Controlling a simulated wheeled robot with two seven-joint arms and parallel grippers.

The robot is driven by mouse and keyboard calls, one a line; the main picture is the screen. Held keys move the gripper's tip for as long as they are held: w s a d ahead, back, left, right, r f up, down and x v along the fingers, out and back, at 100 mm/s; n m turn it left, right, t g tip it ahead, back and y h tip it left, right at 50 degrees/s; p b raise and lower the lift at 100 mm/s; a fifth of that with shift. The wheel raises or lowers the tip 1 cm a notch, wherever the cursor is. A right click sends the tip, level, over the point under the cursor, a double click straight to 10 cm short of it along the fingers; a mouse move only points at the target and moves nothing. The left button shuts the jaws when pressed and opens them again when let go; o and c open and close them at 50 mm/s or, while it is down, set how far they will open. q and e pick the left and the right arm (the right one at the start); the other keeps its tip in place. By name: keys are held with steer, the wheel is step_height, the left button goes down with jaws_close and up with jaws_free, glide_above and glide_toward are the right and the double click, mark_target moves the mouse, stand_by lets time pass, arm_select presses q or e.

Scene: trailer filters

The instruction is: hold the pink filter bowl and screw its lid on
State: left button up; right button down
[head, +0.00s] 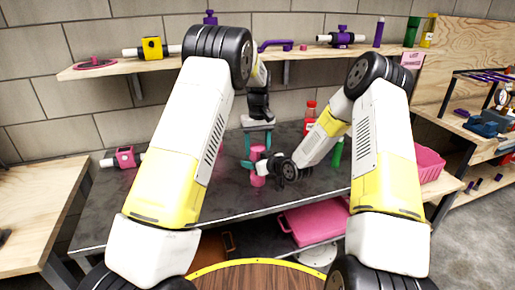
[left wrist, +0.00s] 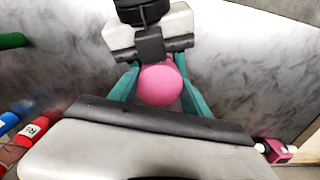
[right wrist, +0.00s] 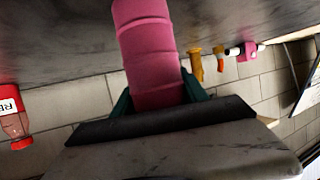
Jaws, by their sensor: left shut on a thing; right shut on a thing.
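The pink filter bowl (head: 258,181) is upright above the grey worktop, in the middle of the head view. My right gripper (head: 262,167) is shut on it from the side. The bowl also fills the middle of the right wrist view (right wrist: 150,50), between the teal fingers. My left gripper (head: 257,148) points down from above, shut on the pink lid (head: 257,152) directly over the bowl. The lid's round top shows between the left fingers in the left wrist view (left wrist: 160,84). The seam between lid and bowl is hidden by the right fingers, so I cannot tell whether they touch.
A red bottle (head: 310,112) and a green cylinder (head: 337,152) stand behind my right arm. A pink filter housing (head: 125,157) lies at the worktop's left. A pink basket (head: 429,164) is at the right. The shelf (head: 290,52) behind holds more filter parts. The front left worktop is clear.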

arm_select(q)
steer(key=o, duration=1.3)
steer(key=shift+r, duration=0.1)
steer(key=shift+r, duration=2.15)
steer(key=shift+c, duration=0.3)
step_height(320, 180, up, 2)
steer(key=n, duration=0.5)
steer(key=shift+w+n, duration=0.1)
steer(key=shift+n, duration=0.2)
